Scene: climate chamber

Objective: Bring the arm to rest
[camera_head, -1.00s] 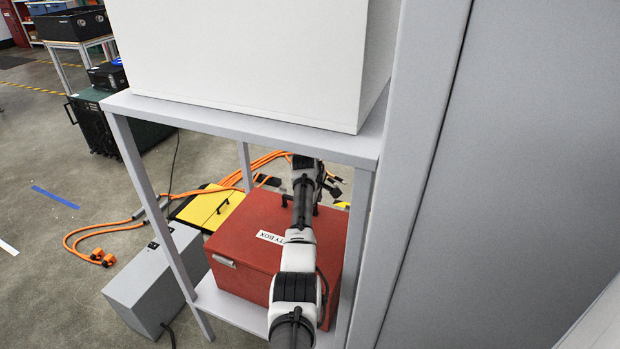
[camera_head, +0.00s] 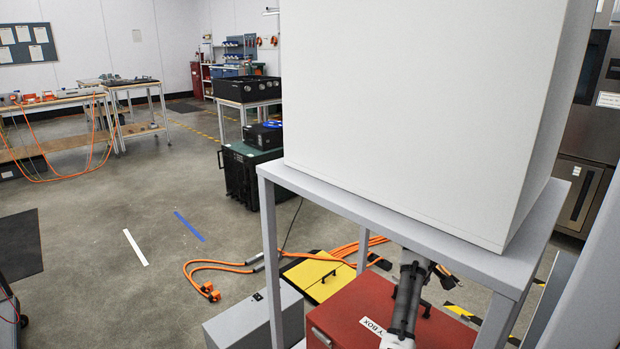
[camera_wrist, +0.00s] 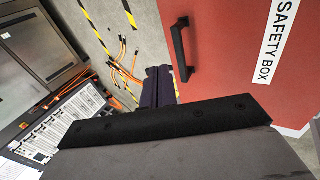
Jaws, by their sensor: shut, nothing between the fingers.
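My arm (camera_head: 407,302) reaches over the red safety box (camera_head: 352,306), under the grey table frame (camera_head: 400,232) that carries a large white cabinet (camera_head: 420,110). My gripper shows in the wrist view (camera_wrist: 159,84) as two dark fingers close together, shut and empty. The red box with its black handle and "SAFETY BOX" label fills the right of the wrist view (camera_wrist: 222,50), beside the fingers. In the head view the fingertips cannot be made out clearly near the table's front rail.
A grey box (camera_head: 255,318) stands by the table leg. In the wrist view, metal equipment (camera_wrist: 45,45) stands at the left. Open floor (camera_head: 110,270) lies at the far left.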

